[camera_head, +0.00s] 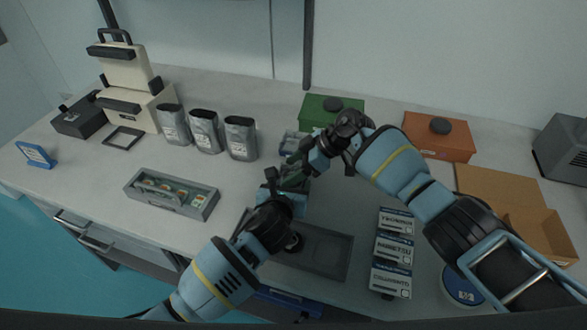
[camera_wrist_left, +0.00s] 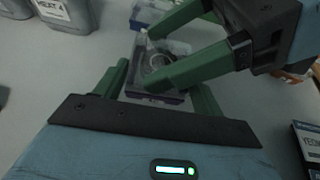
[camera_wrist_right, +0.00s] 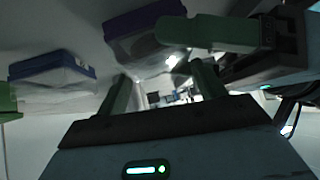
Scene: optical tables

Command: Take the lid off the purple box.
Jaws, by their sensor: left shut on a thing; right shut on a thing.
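The purple box (camera_wrist_left: 158,92) has a purple lower part and a clear lid (camera_wrist_left: 160,55). It is between my two grippers, off the table. My left gripper (camera_head: 290,181) is shut on the box, with its green fingers at either side. My right gripper (camera_head: 301,160) comes in from the right and is shut on the clear lid, its fingers across the top in the left wrist view. In the right wrist view the purple part (camera_wrist_right: 145,20) also shows. The fingers hide much of the box, and I cannot tell if lid and box are apart.
A similar blue box (camera_head: 291,142) stands just behind. Green (camera_head: 320,112) and orange (camera_head: 437,140) boxes stand at the back, pouches (camera_head: 205,132) at the left. A grey tray (camera_head: 335,262) lies below my arms, with labelled cartons (camera_head: 391,250) to its right.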

